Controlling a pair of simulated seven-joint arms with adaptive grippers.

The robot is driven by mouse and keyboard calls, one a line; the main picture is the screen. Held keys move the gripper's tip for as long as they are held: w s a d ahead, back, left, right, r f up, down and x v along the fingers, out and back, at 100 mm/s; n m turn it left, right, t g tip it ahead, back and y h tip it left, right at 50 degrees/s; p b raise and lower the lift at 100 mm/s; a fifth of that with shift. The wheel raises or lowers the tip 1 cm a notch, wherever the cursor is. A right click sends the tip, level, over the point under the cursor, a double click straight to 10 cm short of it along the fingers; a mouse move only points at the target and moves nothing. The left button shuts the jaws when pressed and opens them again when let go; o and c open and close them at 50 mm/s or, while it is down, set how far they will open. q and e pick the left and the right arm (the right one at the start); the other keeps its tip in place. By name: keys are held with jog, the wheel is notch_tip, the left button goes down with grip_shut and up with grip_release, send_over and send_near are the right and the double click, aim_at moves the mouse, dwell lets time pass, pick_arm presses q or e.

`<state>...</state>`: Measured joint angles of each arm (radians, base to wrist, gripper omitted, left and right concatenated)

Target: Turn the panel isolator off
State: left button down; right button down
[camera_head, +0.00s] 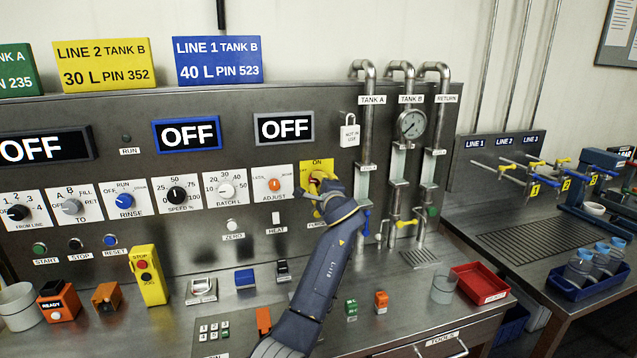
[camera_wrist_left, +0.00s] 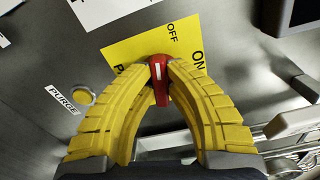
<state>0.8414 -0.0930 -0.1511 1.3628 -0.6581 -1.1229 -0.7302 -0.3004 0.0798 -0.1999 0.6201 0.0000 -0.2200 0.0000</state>
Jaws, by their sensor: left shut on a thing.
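The panel isolator is a red handle (camera_wrist_left: 160,82) with a white mark, on a yellow plate (camera_head: 308,164) lettered ON and OFF. In the wrist view the plate (camera_wrist_left: 125,55) is tilted, with OFF above the handle and ON to its upper right. The handle stands about upright in that picture; I cannot tell its exact setting. My left gripper (camera_head: 319,182) reaches the plate from below. In the wrist view its yellow fingers (camera_wrist_left: 162,75) are shut on the red handle, one on each side. The fingers hide much of the isolator in the head view. My right gripper is not in view.
The orange ADJUST knob (camera_head: 274,185) is close on the left. The PURGE button (camera_wrist_left: 84,95) lies beside the yellow plate. Pipes with a gauge (camera_head: 411,125) and a padlock tag (camera_head: 349,132) stand close on the right. Small blocks and a red tray (camera_head: 481,283) are on the bench.

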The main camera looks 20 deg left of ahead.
pick_arm(q)
jog(key=shift+n, duration=1.4)
jog(key=c, duration=1.4)
grip_release()
jog(key=shift+o, duration=0.2)
jog(key=v, duration=0.7)
jog(key=shift+s, duration=0.2)
jog(key=shift+d+f, duration=0.1)
